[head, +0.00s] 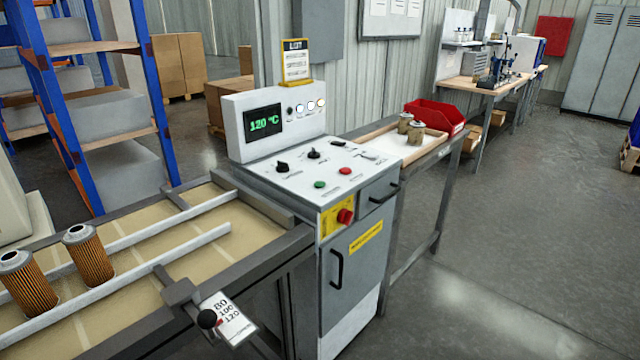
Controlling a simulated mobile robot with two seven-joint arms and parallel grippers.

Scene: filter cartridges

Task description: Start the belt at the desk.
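The control desk (350,195) stands in the middle of the head view, a grey-white cabinet with a sloped top. On its top are a green button (320,184), a red button (345,171) and black rotary knobs (282,167). A red knob on a yellow plate (345,216) sits on its front. Its display (265,121) reads 120 °C in green. The tan belt (150,262) runs at the left between metal rails. Two orange pleated filter cartridges (88,255) stand upright on it. Neither gripper is in view.
A lever with a black ball (207,319) and a card marked 80, 100, 120 is at the belt's front edge. A side table (428,152) right of the desk holds a red bin (436,117) and two small cartridges. The floor at the right is clear.

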